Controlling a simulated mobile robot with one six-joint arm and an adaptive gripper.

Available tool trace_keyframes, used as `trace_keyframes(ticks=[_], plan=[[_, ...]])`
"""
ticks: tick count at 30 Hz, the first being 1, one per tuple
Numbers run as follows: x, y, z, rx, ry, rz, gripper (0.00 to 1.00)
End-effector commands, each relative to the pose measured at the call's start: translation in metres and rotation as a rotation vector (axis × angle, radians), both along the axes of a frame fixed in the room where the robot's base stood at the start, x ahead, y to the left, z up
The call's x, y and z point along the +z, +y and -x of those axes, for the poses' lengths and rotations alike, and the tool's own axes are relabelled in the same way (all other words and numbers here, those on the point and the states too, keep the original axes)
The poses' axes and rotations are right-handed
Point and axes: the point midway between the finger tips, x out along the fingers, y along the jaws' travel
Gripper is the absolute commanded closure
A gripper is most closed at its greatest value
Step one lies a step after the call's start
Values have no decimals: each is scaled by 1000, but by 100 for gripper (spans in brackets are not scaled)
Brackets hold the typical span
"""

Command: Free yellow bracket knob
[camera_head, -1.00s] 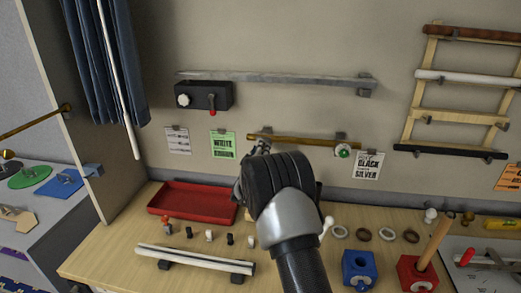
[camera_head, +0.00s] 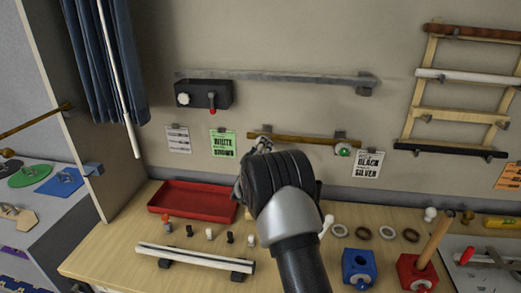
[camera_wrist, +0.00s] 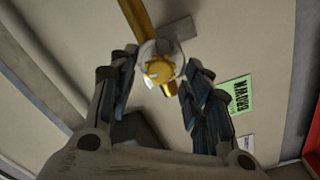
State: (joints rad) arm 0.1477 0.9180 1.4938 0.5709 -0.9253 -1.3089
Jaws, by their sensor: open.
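The yellow knob (camera_wrist: 158,72) sits on a pale round collar of the bracket (camera_wrist: 177,33) in the wrist view. The brass-coloured rod (camera_wrist: 132,14) runs through there; it also shows on the wall in the head view (camera_head: 305,140). My gripper (camera_wrist: 158,76) is open, with one finger on each side of the knob; I cannot tell whether either touches it. In the head view my gripper (camera_head: 262,144) is at the rod's left end and hides the yellow knob. The right bracket (camera_head: 341,138) carries a green knob (camera_head: 343,150).
A grey rail (camera_head: 280,77) and a black box with a red lever (camera_head: 204,95) are above on the wall. Paper labels, one green (camera_head: 222,143), hang nearby. Below are a red tray (camera_head: 192,201), several small pegs and a pale rod on the table (camera_head: 120,248).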

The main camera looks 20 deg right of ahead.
Motion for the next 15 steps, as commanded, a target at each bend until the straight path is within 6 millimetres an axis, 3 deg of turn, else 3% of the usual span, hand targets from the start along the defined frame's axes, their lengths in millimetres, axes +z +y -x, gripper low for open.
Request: trace_keyframes(ticks=[7,15], plan=[[1,8,11,1,0,1,55],[0,40,57,3,2,-1,55]])
